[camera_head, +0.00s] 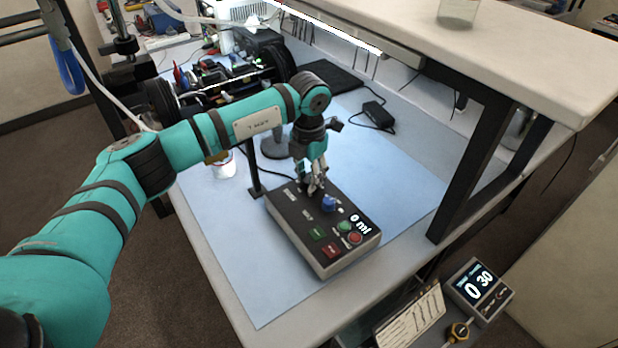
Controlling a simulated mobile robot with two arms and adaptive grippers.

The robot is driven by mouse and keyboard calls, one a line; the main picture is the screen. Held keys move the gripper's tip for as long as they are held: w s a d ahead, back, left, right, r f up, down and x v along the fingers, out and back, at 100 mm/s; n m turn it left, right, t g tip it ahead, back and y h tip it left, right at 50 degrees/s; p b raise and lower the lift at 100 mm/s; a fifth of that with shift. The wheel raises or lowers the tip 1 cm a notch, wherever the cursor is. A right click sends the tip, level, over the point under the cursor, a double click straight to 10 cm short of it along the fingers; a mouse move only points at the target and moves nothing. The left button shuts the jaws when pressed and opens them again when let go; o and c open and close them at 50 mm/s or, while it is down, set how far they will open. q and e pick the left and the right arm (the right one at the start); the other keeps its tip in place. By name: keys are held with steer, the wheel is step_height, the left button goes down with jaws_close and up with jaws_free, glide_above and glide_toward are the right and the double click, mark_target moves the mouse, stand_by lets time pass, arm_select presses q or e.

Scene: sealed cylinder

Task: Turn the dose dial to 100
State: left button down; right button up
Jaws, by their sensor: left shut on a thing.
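A dark control box (283,232) lies on the blue mat, and its display (360,224) reads "0 ml". A blue knob (330,204) stands on its upper part. Green and red buttons (349,233) sit nearer the front. My left gripper (314,188) points down at the far end of the box, right beside the blue knob. Its fingers are shut on a dial there, which they mostly hide. I cannot tell the dial's setting. My right gripper is not in view.
The blue mat (230,255) has free room left of the box. A white cup (223,167) and a black post (254,175) stand behind it. A raised shelf with a dark leg (470,170) is on the right. A small display (478,291) showing "0" and "30" is at lower right.

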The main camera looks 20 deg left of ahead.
mark_target(308, 178)
arm_select(q)
steer(key=n+b, duration=0.2)
steer(key=n, duration=0.3)
steer(key=shift+n, duration=0.3)
steer(key=n+b, duration=0.1)
steer(key=n, duration=0.3)
steer(key=shift+n, duration=0.4)
steer(key=shift+r, duration=0.1)
steer(key=c, duration=1.1)
jaws_free()
steer(key=shift+o, duration=0.2)
step_height(308, 178, up, 12)
